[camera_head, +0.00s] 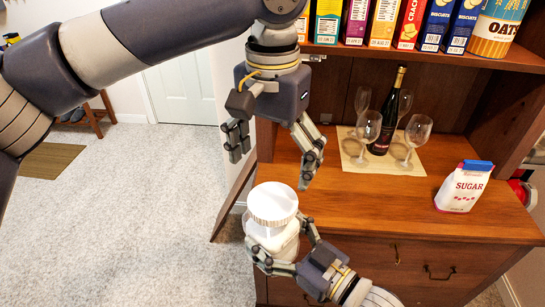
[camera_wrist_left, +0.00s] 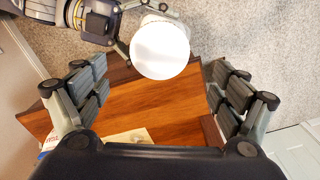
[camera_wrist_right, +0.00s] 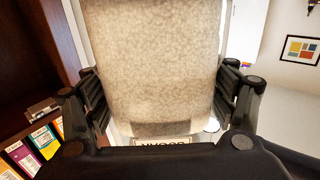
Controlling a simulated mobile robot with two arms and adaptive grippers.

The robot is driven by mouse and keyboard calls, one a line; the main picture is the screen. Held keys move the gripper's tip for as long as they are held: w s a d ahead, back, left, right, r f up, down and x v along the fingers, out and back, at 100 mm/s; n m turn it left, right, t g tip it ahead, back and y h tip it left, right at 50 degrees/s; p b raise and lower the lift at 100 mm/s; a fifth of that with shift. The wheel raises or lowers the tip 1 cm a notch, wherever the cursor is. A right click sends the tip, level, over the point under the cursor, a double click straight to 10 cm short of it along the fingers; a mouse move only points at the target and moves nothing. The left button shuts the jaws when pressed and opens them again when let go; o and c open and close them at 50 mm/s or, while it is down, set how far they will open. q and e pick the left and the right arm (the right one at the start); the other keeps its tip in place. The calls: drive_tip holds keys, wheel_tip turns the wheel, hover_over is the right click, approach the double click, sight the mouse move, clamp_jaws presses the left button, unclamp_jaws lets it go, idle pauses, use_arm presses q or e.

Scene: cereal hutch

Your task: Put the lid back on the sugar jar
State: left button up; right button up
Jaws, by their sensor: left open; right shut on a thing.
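The clear sugar jar (camera_head: 277,243) is held by my right gripper (camera_head: 280,252) in front of the hutch counter. In the right wrist view the jar (camera_wrist_right: 155,60) fills the space between the fingers, with pale contents and an upside-down sugar label (camera_wrist_right: 162,141). The round white lid (camera_head: 272,201) is on top of the jar; I cannot tell whether it is fully seated. My left gripper (camera_head: 272,165) is open and empty above the lid, pointing down and apart from it. In the left wrist view the lid (camera_wrist_left: 160,47) shows as a white disc toward the top, between the spread fingers.
The wooden counter (camera_head: 350,205) holds a white sugar bag (camera_head: 465,187) at right. A dark bottle (camera_head: 388,115) and several glasses stand on a mat (camera_head: 360,160) at the back. Cereal boxes (camera_head: 385,22) line the shelf above.

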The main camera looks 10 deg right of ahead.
sight(273, 199)
use_arm(q)
drive_tip(key=shift+f, duration=4)
drive_tip(key=c, duration=1.1)
drive_tip(key=m, duration=0.5)
drive_tip(key=shift+f, duration=0.1)
drive_tip(key=m, duration=0.6)
drive_tip(key=shift+m, duration=0.4)
drive_tip(key=o, duration=1.2)
drive_tip(key=shift+c, duration=0.2)
